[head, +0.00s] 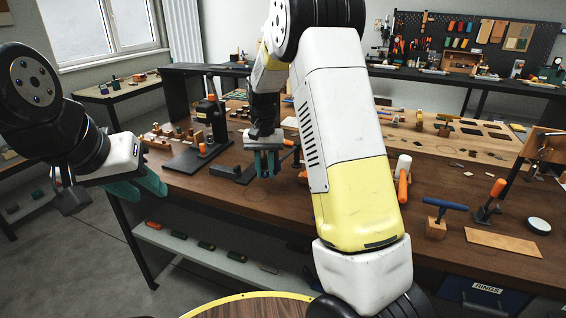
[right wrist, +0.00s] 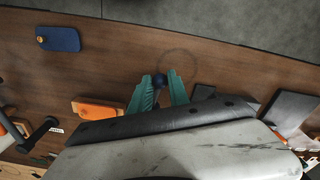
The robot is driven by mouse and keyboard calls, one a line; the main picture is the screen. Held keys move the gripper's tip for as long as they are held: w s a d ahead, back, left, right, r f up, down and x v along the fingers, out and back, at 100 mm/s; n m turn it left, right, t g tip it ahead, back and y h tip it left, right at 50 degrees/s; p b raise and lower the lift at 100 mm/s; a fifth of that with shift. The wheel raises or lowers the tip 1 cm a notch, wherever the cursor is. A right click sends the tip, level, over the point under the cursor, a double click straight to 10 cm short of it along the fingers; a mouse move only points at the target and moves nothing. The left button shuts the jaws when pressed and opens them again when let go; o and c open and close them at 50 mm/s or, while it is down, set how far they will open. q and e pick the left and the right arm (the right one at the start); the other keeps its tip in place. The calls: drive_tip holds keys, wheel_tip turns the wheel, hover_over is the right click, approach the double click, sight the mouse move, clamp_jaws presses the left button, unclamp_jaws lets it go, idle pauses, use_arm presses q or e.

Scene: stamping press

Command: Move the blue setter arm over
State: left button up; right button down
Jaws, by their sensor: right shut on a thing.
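A round dark-blue knob (right wrist: 160,80), which looks like the end of the blue setter arm, sits between the teal fingertips of my right gripper (right wrist: 159,84) in the right wrist view. The gripper is shut on it. The rest of the setter arm is hidden. In the head view my right gripper (head: 265,174) points down low over the table, just right of a low black block (head: 235,173). The black press (head: 203,150) stands behind to the left. My left gripper (head: 150,192) hangs off the table's left edge, with its teal fingers apart and empty.
An orange piece (right wrist: 97,108) and a flat blue piece (right wrist: 58,38) lie near the gripper in the right wrist view. A blue-handled tool (head: 445,204) and an orange-handled clamp (head: 490,200) stand at the table's right.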

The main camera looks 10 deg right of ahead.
drive_tip(key=shift+s+d+r, duration=0.1)
drive_tip(key=shift+s+d, duration=0.4)
drive_tip(key=shift+d, duration=0.3)
drive_tip(key=shift+s+d+f, duration=0.1)
drive_tip(key=shift+s+d, duration=0.35)
drive_tip(key=shift+d, duration=0.35)
drive_tip(key=shift+s+d+r, duration=0.1)
drive_tip(key=shift+s+d, duration=0.4)
drive_tip(key=shift+d, duration=0.3)
drive_tip(key=s+d, duration=0.2)
drive_tip(key=d, duration=0.4)
drive_tip(key=shift+s+d, duration=0.1)
drive_tip(key=d, duration=0.6)
drive_tip(key=shift+d, duration=0.25)
drive_tip(key=shift+w+d, duration=0.25)
drive_tip(key=shift+d, duration=0.7)
drive_tip(key=shift+w+d, duration=0.3)
drive_tip(key=shift+d, duration=0.6)
drive_tip(key=shift+w+d, duration=0.25)
drive_tip(key=shift+d, duration=0.7)
